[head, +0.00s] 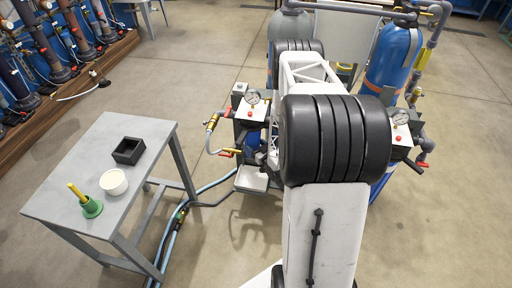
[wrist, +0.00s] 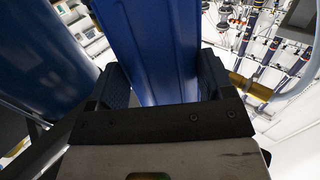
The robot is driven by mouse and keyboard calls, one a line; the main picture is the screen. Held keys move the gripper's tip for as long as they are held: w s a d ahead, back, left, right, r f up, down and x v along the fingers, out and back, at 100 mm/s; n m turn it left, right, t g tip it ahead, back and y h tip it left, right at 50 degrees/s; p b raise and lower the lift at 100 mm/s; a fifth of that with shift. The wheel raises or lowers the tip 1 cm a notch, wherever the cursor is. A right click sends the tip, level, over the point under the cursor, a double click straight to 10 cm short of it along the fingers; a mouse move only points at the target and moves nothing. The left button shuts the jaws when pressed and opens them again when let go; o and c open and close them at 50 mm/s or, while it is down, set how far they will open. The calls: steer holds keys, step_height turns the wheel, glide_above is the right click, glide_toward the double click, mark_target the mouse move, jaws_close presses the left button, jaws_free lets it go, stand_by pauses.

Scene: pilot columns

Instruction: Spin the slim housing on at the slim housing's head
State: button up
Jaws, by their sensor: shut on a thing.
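In the wrist view a blue ribbed housing (wrist: 150,40), which looks like the slim housing, stands between the two fingers of my gripper (wrist: 162,82). The fingers are shut on it, one on each side. Its far end runs out of the top of the picture, so its head and any thread are not visible there. In the head view my own arm covers the middle, and my gripper and most of the work spot are hidden behind it. A small blue part (head: 251,158) shows left of my arm, below a gauge; I cannot tell whether it is the same housing.
A wider blue cylinder (wrist: 45,70) stands close on the left in the wrist view. Two pressure gauges (head: 252,97) (head: 400,118) flank my arm. A grey table (head: 65,165) at left holds a black open box (head: 129,151), a white tub (head: 114,182) and a green-based yellow tool (head: 91,207).

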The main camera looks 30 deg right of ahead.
steer(key=shift+w+d+r, duration=0.25)
steer(key=shift+w, duration=0.05)
steer(key=shift+d+n+y, duration=0.1)
steer(key=shift+n+y, duration=0.6)
steer(key=shift+y, duration=0.4)
steer(key=o, duration=1.6)
steer(key=shift+s+f, duration=0.1)
steer(key=shift+s+a+f, duration=0.15)
steer(key=shift+s+a, duration=0.05)
steer(key=shift+a, duration=0.05)
steer(key=shift+s+d, duration=0.2)
steer(key=shift+s, duration=1.1)
steer(key=shift+s+d, duration=0.25)
steer(key=shift+s, duration=1.05)
steer(key=shift+s+d, duration=0.2)
steer(key=shift+s, duration=1.1)
